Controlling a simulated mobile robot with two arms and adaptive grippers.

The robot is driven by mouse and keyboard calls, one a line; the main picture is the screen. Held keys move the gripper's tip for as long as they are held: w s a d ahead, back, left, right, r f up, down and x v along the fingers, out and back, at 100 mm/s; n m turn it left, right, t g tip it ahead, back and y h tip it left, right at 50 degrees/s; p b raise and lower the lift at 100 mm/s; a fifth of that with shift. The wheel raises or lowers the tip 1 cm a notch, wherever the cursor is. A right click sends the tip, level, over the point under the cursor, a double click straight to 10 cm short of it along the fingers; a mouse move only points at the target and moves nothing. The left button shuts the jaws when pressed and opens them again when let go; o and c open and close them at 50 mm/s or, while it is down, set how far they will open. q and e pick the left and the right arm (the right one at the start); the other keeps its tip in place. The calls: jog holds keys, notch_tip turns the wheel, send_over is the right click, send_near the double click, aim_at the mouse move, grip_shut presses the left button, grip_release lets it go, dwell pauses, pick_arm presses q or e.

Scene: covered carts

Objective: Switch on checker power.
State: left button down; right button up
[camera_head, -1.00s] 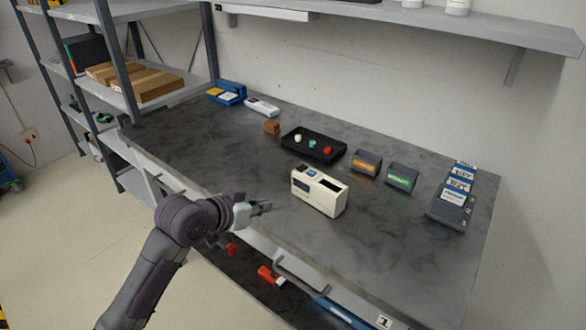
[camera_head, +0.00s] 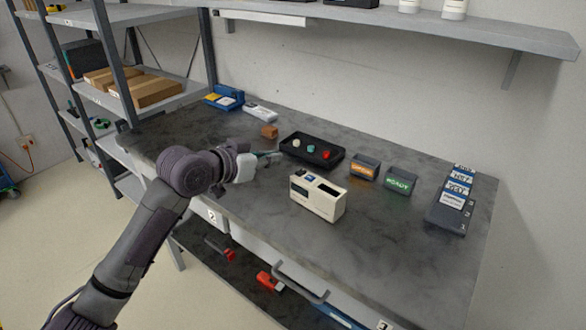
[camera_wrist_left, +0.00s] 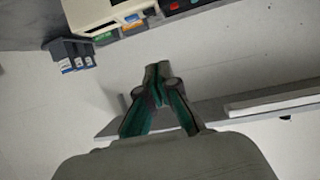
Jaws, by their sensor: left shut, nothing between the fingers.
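A cream-white box-shaped device (camera_head: 316,199), likely the checker, stands on the dark table, with a blue patch and dark openings on top. It also shows at the top of the left wrist view (camera_wrist_left: 84,14). My left gripper (camera_head: 276,157) is shut and empty, above the table to the left of and behind the device, near the black tray. Its closed fingertips show in the left wrist view (camera_wrist_left: 157,70). I cannot make out a power switch for certain. My right gripper is not in view.
A black tray (camera_head: 297,159) holds white, teal and red round pieces. Two small sign blocks, orange (camera_head: 364,168) and green (camera_head: 400,181), stand to its right. A card rack (camera_head: 447,214) is at far right. A brown block (camera_head: 269,131) sits behind my gripper.

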pick_arm(q)
jog(key=p, duration=0.1)
send_over(303, 170)
jog(key=s+a, duration=0.2)
notch_tip(303, 170, down, 3)
jog(key=shift+s+d, duration=0.1)
jog(key=shift+d, duration=0.05)
jog(key=f, duration=0.4)
jog(key=shift+s+a, duration=0.3)
jog(key=shift+a, duration=0.05)
jog(key=shift+s+a+f, duration=0.1)
jog(key=shift+s+f, duration=0.05)
jog(key=shift+f, duration=0.3)
jog(key=shift+r+p, duration=0.8)
jog(key=shift+r, duration=0.05)
